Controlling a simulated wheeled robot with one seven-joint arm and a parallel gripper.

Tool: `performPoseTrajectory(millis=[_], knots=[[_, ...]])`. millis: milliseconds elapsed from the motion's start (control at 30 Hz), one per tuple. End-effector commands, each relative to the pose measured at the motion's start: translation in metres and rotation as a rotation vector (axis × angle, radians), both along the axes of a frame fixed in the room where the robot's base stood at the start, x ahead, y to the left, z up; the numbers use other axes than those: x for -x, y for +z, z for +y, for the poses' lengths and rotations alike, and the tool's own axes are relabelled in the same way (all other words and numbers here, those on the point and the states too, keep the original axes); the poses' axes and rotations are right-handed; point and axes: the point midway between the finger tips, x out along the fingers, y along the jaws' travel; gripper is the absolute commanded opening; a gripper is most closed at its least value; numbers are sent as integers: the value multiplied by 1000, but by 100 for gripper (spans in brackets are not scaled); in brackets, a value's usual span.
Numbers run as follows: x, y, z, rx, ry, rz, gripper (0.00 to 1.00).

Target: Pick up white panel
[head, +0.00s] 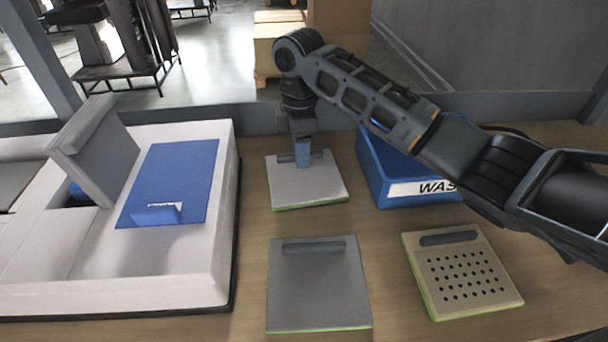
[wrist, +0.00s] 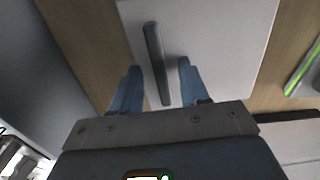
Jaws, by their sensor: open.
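The white panel (head: 310,186) lies flat on the wooden table in the head view, beyond the grey panel. It has a dark handle bar near its far edge. In the wrist view the white panel (wrist: 215,50) fills the upper middle, and its handle (wrist: 156,62) lies between my two fingers. My gripper (head: 302,160) points down over the handle in the head view; in the wrist view my gripper (wrist: 157,80) is open, with a blue finger on each side of the handle. I cannot tell whether the fingers touch the panel.
A grey panel (head: 318,290) and a perforated beige panel (head: 465,280) lie nearer on the table. A blue bin (head: 380,178) labelled "WAS" stands right of the white panel. A white machine (head: 190,260) with a blue plate (head: 172,180) and raised flap stands at left.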

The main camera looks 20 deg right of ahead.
Motion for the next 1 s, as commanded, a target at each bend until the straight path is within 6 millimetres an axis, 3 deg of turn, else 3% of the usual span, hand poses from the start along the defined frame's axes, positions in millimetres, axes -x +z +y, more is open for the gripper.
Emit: performPoseTrajectory(millis=[133, 600, 1000], knots=[[0, 0, 0, 0, 0, 0, 44], [0, 0, 0, 0, 0, 0, 0], [0, 1, 0, 0, 0, 0, 0]])
